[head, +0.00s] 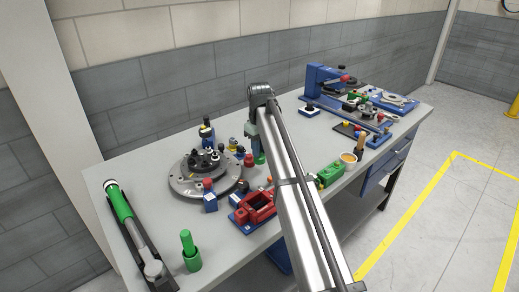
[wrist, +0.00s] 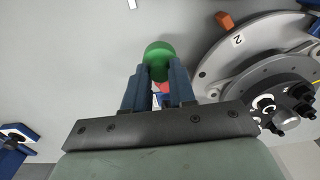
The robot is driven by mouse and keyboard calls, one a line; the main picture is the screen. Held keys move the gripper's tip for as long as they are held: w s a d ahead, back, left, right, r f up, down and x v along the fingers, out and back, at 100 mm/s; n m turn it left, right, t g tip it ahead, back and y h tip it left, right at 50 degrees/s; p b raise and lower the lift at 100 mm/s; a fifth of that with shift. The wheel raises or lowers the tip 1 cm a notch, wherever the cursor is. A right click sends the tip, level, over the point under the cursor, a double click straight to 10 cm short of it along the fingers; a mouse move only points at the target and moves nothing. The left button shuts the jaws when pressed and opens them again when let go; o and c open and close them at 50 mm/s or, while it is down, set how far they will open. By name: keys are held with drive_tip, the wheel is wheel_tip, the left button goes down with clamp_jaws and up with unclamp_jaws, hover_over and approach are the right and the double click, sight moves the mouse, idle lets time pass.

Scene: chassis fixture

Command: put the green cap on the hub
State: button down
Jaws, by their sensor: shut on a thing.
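My gripper (head: 256,150) is over the middle of the workbench, pointing down. In the wrist view its two blue-grey fingers (wrist: 160,78) are shut on the green cap (wrist: 158,54), which has a round top. I cannot tell for sure which part is the hub. A round grey fixture (head: 183,189) with dark fittings stands left of my gripper, and its disc (wrist: 212,72) is at the right in the wrist view.
A red block-like frame (head: 259,207) on a blue base sits near the front edge, partly beside my arm. A green cylinder piece (head: 191,257) and a green-handled tool (head: 118,201) are at the left. A blue press (head: 325,80) and several small parts crowd the right end.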

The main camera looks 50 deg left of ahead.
drive_tip(key=s+a+r, duration=0.5)
drive_tip(key=s+r, duration=0.2)
drive_tip(key=s, duration=0.1)
drive_tip(key=s+a+r, duration=0.5)
drive_tip(key=s+r, duration=0.1)
drive_tip(key=s, duration=0.3)
drive_tip(key=shift+w+f, duration=0.1)
drive_tip(key=shift+f, duration=2.45)
drive_tip(key=shift+f, duration=0.2)
drive_tip(key=shift+f, duration=0.4)
drive_tip(key=shift+f, duration=0.8)
drive_tip(key=c, duration=1.2)
unclamp_jaws()
drive_tip(key=shift+c, duration=0.2)
drive_tip(key=shift+r, duration=0.2)
drive_tip(key=shift+r, duration=1.35)
